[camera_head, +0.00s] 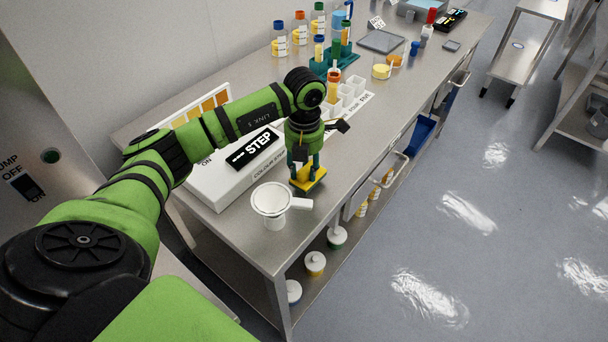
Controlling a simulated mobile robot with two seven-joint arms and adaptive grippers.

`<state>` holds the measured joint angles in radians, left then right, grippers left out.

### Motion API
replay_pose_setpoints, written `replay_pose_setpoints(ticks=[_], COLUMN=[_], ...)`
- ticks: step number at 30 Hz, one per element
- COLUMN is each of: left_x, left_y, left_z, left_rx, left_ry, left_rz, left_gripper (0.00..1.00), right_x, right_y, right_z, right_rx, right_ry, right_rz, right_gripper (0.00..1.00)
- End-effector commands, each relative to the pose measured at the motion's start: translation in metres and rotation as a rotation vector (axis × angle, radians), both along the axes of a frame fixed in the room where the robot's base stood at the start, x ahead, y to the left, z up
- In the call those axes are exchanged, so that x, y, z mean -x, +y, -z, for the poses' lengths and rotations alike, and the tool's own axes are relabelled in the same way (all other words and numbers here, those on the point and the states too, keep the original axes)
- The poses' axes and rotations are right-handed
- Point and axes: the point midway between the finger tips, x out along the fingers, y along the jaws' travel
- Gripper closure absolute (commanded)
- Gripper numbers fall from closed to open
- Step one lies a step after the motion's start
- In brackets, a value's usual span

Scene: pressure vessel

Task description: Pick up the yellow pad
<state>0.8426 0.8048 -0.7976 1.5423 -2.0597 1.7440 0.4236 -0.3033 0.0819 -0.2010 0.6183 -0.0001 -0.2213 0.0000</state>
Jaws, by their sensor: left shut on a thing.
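The yellow pad (309,181) is near the front of the steel bench, just right of the white box marked STEP. My left gripper (306,172) points down from above and is shut on the pad, with a finger on either side of it. I cannot tell whether the pad still touches the bench top. My right gripper is not in view.
A white cup with a handle (270,201) stands close to the pad, at the near end of the bench (335,207). Bottles (299,30) and a green rack (335,60) stand farther back. Open floor lies right.

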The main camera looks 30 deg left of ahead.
Motion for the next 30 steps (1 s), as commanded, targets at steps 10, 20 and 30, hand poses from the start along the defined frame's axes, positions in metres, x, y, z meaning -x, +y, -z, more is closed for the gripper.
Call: replay_pose_setpoints(ticks=[10,20,30], left_x=[-0.022,-0.034,-0.035], left_y=[-0.064,-0.107,-0.111], left_z=[-0.050,-0.081,-0.085], left_rx=[0.003,0.002,0.001], left_ry=[-0.013,-0.009,-0.008], left_rz=[0.005,0.000,-0.002], left_gripper=[0.96,0.96,0.96], right_x=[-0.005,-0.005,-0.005], right_y=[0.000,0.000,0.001], right_z=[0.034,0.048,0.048], right_rx=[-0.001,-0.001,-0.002], right_ry=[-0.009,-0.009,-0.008], right_rz=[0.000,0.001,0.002], right_gripper=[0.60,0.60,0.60])
